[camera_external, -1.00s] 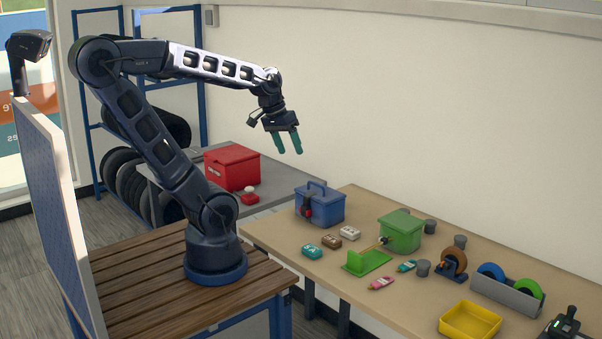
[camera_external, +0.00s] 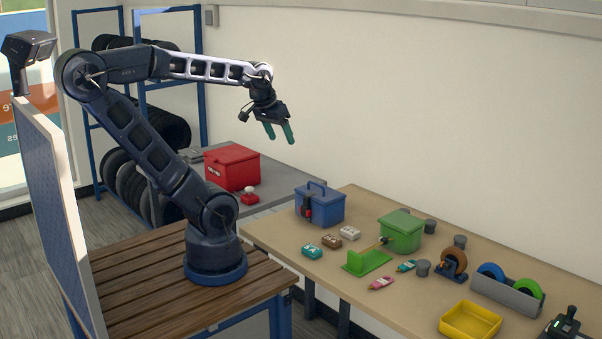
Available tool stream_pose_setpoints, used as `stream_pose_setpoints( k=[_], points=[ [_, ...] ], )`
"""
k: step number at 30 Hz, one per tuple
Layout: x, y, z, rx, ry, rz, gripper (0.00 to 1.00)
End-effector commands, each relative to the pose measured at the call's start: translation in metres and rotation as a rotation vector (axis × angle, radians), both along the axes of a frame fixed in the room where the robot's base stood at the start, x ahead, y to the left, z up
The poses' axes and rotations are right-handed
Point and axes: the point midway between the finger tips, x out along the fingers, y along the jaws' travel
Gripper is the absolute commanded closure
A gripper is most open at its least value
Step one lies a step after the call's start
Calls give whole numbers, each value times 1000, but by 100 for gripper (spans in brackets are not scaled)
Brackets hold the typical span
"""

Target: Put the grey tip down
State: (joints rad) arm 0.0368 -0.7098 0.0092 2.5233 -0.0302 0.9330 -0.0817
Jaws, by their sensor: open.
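My gripper (camera_external: 280,137) is open and empty, high in the air left of the wall's middle, with its green fingers pointing down. Three small grey cup-like pieces stand on the tan table. One grey piece (camera_external: 423,268) is in front of the green box, one grey piece (camera_external: 430,226) is just behind it, and another grey piece (camera_external: 460,241) is to its right. I cannot tell which of them is the grey tip. My gripper is well above and left of all three, touching none.
The tan table (camera_external: 300,246) also holds a blue box (camera_external: 320,207), a green box (camera_external: 401,232), a yellow tray (camera_external: 470,321), tape rolls (camera_external: 454,263), small blocks (camera_external: 330,241) and small bottles (camera_external: 381,283). A red box (camera_external: 232,168) stands on the grey table behind. The air around my gripper is clear.

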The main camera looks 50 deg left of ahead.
Motion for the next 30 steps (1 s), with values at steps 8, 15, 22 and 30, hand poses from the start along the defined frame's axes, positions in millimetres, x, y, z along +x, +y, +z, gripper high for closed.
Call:
stream_pose_setpoints(
  k=[8,15,22,30],
  points=[
    [57,-53,-13,-222,76,201,32],
    [101,-108,-32,-392,173,418,32],
    [137,-165,-60,-517,279,647,32],
    [168,-236,-104,-616,403,944,32]
  ],
)
